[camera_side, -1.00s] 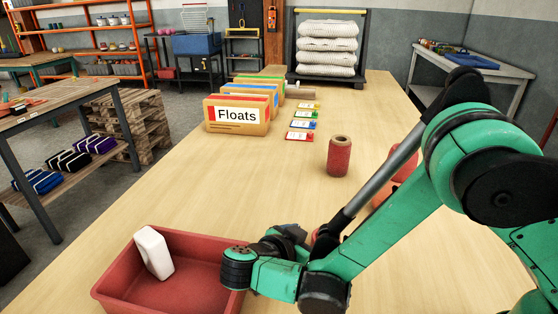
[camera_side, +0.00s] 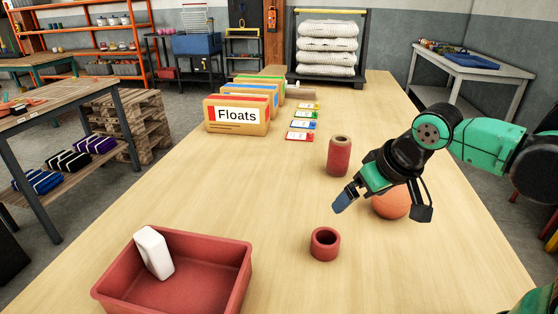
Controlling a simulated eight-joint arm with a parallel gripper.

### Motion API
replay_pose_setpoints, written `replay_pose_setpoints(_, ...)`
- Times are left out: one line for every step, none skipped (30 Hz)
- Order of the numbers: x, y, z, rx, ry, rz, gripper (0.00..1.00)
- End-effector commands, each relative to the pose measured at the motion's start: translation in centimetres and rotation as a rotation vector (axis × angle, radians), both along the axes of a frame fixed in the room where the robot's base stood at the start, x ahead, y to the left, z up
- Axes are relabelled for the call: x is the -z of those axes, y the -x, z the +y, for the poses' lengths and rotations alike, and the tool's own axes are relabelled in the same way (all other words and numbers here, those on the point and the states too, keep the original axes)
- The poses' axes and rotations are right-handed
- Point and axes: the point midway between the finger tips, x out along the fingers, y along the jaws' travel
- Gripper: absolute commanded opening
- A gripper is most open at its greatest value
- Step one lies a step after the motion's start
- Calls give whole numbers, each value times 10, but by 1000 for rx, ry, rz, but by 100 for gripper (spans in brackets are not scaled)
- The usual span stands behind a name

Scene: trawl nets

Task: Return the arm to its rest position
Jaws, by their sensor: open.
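My gripper (camera_side: 382,207) is on the right of the table, raised above the wooden top. It is open, and nothing shows between its fingers. One dark fingertip points down and left, and another part points down on the right. An orange-red ball (camera_side: 391,205) is just behind and below it in the picture, partly hidden by the gripper. A short red ring-shaped spool (camera_side: 325,244) lies on the table below and left of the gripper. A taller red spool (camera_side: 338,158) stands upright to the gripper's upper left.
A red tray (camera_side: 205,292) at the front left holds a white block-like bottle (camera_side: 154,252) leaning on its wall. A "Floats" box (camera_side: 237,115) and more boxes stand behind, beside several small coloured cards (camera_side: 301,136). The middle of the table is clear.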

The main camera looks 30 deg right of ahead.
Motion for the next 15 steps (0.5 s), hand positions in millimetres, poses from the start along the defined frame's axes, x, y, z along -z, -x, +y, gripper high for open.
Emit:
replay_pose_setpoints(-1,4,-3,-28,-9,-32,100)
replay_pose_setpoints(-2,6,-4,-48,-11,-50,100)
replay_pose_setpoints(-3,7,-4,-70,-12,-71,100)
replay_pose_setpoints(-4,8,-5,-84,-13,-85,100)
replay_pose_setpoints(-4,8,-5,-94,-12,-97,100)
replay_pose_setpoints(-5,9,-5,-105,-13,-109,100)
replay_pose_setpoints(-5,9,-6,-111,-11,-114,100)
replay_pose_setpoints(-6,9,-6,-114,-11,-118,100)
replay_pose_setpoints(-6,9,-6,-117,-10,-121,100)
replay_pose_setpoints(-6,9,-6,-119,-10,-122,100)
replay_pose_setpoints(-6,9,-6,-120,-10,-123,100)
replay_pose_setpoints(-6,9,-5,-120,-10,-122,100)
replay_pose_setpoints(-6,9,-5,-120,-10,-122,100)
replay_pose_setpoints(-6,9,-5,-120,-10,-121,100)
replay_pose_setpoints(-6,9,-5,-120,-10,-121,100)
